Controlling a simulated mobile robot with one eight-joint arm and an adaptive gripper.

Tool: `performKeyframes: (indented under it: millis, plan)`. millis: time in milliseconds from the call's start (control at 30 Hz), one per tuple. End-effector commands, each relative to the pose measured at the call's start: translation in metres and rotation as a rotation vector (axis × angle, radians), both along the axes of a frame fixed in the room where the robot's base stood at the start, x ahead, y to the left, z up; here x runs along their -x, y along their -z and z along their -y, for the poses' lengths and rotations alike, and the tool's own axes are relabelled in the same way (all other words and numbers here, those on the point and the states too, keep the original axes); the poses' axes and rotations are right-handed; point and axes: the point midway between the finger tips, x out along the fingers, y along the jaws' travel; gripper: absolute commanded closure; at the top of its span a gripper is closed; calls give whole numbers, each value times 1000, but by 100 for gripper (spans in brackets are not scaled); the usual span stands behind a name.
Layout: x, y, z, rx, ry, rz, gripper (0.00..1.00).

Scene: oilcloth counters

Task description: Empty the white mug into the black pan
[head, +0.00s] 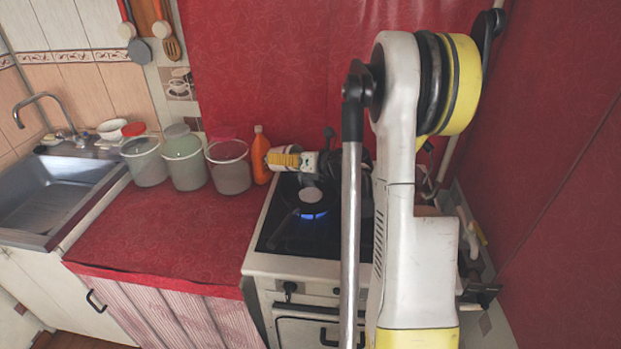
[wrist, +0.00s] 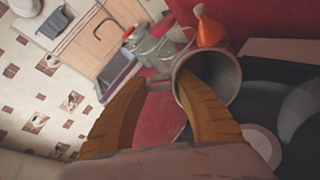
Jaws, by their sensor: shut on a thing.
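In the wrist view the mug (wrist: 232,75), pale grey in this light, is tilted with its open mouth towards the camera. My gripper (wrist: 163,80) is shut on it, with the right yellow finger reaching in at the mouth and the left finger to the left of the rim. I cannot see the contents inside. In the head view my gripper (head: 276,160) is above the back left of the stove, and the mug is hard to tell from it. The black pan (head: 330,203) is on the stove just below and to the right.
A blue flame (head: 313,215) burns by the pan. A pale round patch (head: 311,195) shows at the pan. An orange bottle (head: 261,155) stands close left of my gripper, beside several lidded canisters (head: 229,172). The red counter (head: 165,235) is clear in front.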

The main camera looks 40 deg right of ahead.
Motion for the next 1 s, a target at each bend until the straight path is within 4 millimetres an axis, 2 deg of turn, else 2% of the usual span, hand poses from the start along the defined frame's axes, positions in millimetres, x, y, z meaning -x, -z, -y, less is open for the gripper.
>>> performKeyframes:
  millis: [1000]
  plan:
    - [8,-4,3,-34,0,104,100]
